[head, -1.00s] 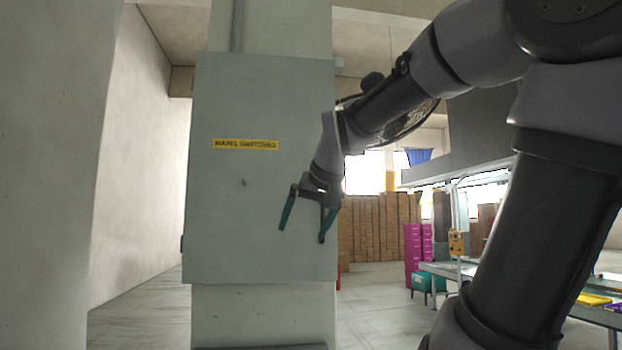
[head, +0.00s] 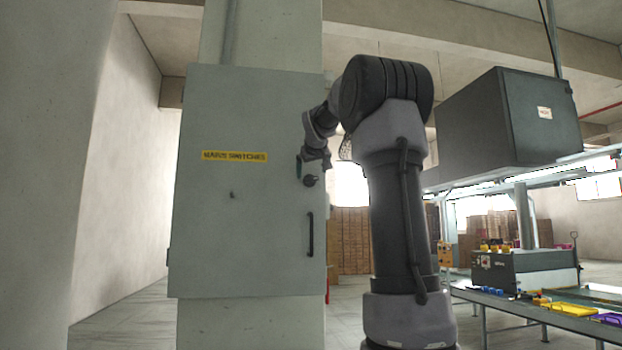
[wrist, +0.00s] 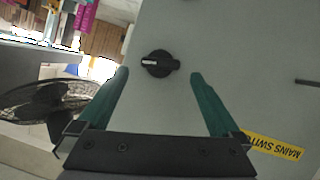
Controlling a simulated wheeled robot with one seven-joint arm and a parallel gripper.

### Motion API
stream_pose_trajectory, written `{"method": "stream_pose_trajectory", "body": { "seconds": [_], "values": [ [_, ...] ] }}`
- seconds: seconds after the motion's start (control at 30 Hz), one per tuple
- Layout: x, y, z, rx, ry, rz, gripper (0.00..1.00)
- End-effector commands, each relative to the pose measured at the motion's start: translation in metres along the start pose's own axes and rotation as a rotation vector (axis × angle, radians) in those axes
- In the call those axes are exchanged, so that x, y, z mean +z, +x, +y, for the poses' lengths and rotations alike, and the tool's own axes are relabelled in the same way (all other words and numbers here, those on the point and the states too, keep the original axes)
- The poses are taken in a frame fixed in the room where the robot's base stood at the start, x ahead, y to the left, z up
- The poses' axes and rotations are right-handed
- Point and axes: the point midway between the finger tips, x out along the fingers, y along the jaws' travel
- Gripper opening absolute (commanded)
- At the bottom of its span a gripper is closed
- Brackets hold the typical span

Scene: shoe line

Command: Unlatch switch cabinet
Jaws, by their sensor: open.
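The grey switch cabinet (head: 240,230) is mounted on a pillar, its door closed, with a yellow "MAINS SWITCHES" label (head: 234,156). A black rotary latch knob (head: 310,181) sits near the door's right edge, with a black vertical handle (head: 310,234) below it. In the wrist view the knob (wrist: 160,64) has a white mark pointing left and lies just beyond and between the fingertips. My gripper (wrist: 159,78) is open and empty, its green fingers apart on either side of the knob without visible contact. In the head view my arm partly hides the gripper (head: 301,170).
A wire-caged fan (wrist: 45,110) shows at the left of the wrist view. A conveyor line (head: 520,312) with coloured items and a dark hood (head: 510,120) stand to the right. Brown boxes (head: 352,245) are stacked behind. Floor to the cabinet's left is clear.

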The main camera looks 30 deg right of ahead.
Motion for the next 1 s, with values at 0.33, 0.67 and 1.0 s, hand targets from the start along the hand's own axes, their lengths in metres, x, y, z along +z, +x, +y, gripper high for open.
{"method": "stream_pose_trajectory", "body": {
  "seconds": [0.33, 0.67, 1.0],
  "values": [
    [0.0, 0.04, 0.0, -0.001, 0.001, 0.0, 1.0],
    [0.0, 0.042, 0.0, -0.001, 0.001, 0.0, 0.89],
    [0.001, 0.042, 0.0, -0.01, 0.026, -0.001, 0.17]
  ]
}}
